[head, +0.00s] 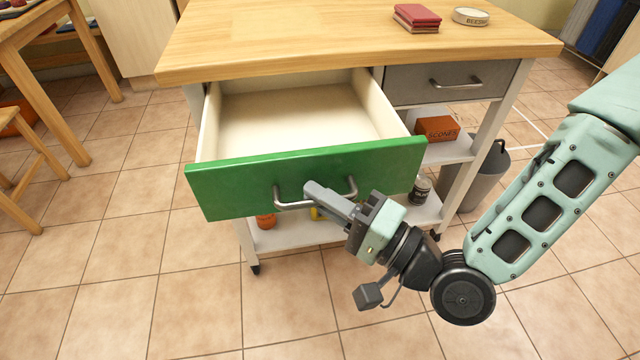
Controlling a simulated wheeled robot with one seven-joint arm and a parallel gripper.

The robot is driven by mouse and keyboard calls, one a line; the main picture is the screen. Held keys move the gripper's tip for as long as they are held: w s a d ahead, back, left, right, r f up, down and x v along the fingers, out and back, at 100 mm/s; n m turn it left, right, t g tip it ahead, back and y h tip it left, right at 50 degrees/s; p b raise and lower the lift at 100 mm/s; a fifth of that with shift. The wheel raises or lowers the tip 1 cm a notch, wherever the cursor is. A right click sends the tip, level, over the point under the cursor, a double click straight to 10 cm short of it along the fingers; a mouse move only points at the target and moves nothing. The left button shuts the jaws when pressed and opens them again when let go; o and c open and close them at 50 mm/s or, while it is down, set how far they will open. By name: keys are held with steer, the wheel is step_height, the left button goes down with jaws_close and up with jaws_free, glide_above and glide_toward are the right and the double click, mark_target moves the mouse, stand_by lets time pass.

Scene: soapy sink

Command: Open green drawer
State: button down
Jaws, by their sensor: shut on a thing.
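The green drawer (235,187) is pulled far out of the wooden-topped cart, and its pale inside looks empty. A silver bar handle (292,205) runs across its green front. My gripper (318,196) is at the handle, its fingers shut on the middle of the bar; they hide part of it. My arm reaches in from the right.
A closed grey drawer (452,82) sits right of the green one. The cart top (300,35) holds red books (417,17) and a round tin (470,16). Lower shelves hold an orange box (437,129) and a dark jar (420,187). A grey bin (487,178) stands right; floor in front is clear.

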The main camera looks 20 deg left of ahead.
steer(key=c, duration=1.5)
jaws_free()
steer(key=shift+d, duration=0.1)
steer(key=shift+p+v, duration=4.1)
steer(key=shift+v, duration=4.55)
